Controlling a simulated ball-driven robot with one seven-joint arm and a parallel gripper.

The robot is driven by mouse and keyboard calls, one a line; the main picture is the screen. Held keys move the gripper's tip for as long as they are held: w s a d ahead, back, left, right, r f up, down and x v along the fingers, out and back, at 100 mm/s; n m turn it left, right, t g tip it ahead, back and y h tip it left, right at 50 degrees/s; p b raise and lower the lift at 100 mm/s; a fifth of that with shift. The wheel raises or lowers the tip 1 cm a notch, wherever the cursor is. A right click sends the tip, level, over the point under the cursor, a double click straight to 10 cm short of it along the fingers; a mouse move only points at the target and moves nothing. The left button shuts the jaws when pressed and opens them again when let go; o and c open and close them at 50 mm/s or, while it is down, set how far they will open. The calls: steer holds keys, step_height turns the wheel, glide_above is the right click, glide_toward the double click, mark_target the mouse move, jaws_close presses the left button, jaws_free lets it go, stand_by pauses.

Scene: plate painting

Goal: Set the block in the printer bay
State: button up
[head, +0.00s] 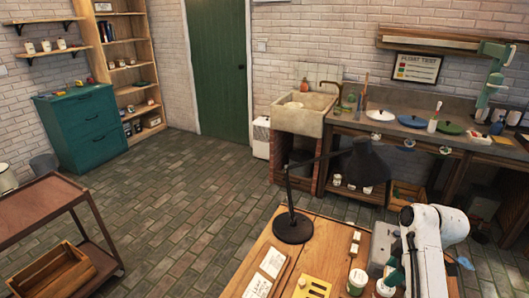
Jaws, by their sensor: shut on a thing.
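My white arm (430,245) reaches over the right part of the wooden worktable in the head view. I cannot make out its jaws, which are hidden by the arm or lie beyond the lower edge. A grey boxy thing (381,243) stands just left of the arm and partly behind it; I cannot tell whether it is the printer, and no bay is clearly visible.
The worktable (330,232) also holds a black lamp (293,228), a yellow slotted piece (312,287), paper sheets (272,262) and a white jar (357,283). A trolley (40,212) stands at the left. The brick floor (190,200) between is open.

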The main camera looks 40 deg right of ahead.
steer(key=w+a+f+m, duration=0.1)
steer(key=w+a+f, duration=0.1)
steer(key=w+a, duration=0.3)
steer(key=w+a+f+m, duration=0.1)
steer(key=w+a, duration=0.5)
steer(key=a, duration=0.7)
steer(key=w+a+f+m+h, duration=0.1)
steer(key=w+a+f, duration=0.2)
steer(key=w+a, duration=0.3)
steer(key=shift+w+a+f, duration=0.1)
steer(key=shift+a+f, duration=0.1)
steer(key=shift+a, duration=0.8)
steer(key=shift+w+a+f, duration=0.1)
steer(key=shift+a+f, duration=0.1)
steer(key=shift+a, duration=0.75)
steer(key=shift+m, duration=0.7)
steer(key=a, duration=0.3)
steer(key=a+f, duration=0.1)
steer(key=a, duration=0.6)
steer(key=shift+w+f, duration=0.15)
steer(key=shift+f, duration=0.05)
